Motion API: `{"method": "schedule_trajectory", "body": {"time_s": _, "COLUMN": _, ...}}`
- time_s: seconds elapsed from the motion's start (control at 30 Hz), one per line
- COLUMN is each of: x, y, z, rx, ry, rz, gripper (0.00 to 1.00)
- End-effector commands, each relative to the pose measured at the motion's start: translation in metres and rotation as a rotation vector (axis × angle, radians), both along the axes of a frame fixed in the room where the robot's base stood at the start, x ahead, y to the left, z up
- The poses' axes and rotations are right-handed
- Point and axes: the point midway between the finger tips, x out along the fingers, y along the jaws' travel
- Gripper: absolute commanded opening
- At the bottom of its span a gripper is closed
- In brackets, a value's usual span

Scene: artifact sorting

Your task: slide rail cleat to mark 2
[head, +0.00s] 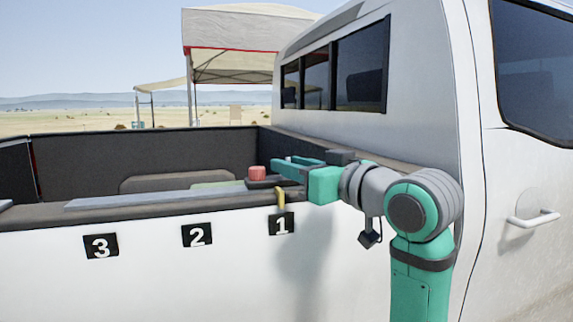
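The rail cleat (262,184) is a dark block with a red knob (257,173) on top. It sits on the grey rail (150,199) along the truck bed's side wall. A yellow tab (281,196) hangs from the cleat's right part, just above the black plate of mark 1 (281,223). Mark 2 (197,235) is to the left on the white side panel. My teal gripper (278,162) reaches in from the right at about knob height. Its two fingers look parted and empty, with the tips just right of the knob. Whether they touch it cannot be told.
Mark 3 (100,246) is farther left. The rail looks clear left of the cleat. Dark low shapes lie in the truck bed (90,152) behind it. The white cab (425,90) stands close behind my arm. A canopy tent (235,45) is in the background.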

Motion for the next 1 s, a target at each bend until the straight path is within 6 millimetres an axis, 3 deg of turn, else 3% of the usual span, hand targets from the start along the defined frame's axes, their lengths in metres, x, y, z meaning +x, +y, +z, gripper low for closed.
{"method": "schedule_trajectory", "body": {"time_s": 0.2, "x": 0.015, "y": 0.007, "z": 0.0, "rx": 0.0, "ry": 0.0, "rz": -0.006, "gripper": 0.28}}
{"method": "schedule_trajectory", "body": {"time_s": 0.53, "x": 0.018, "y": 0.01, "z": 0.0, "rx": 0.0, "ry": 0.0, "rz": -0.004, "gripper": 0.28}}
{"method": "schedule_trajectory", "body": {"time_s": 0.67, "x": 0.018, "y": 0.011, "z": 0.0, "rx": 0.0, "ry": 0.0, "rz": -0.003, "gripper": 0.0}}
{"method": "schedule_trajectory", "body": {"time_s": 1.0, "x": 0.018, "y": 0.011, "z": 0.0, "rx": 0.0, "ry": 0.0, "rz": -0.003, "gripper": 0.0}}
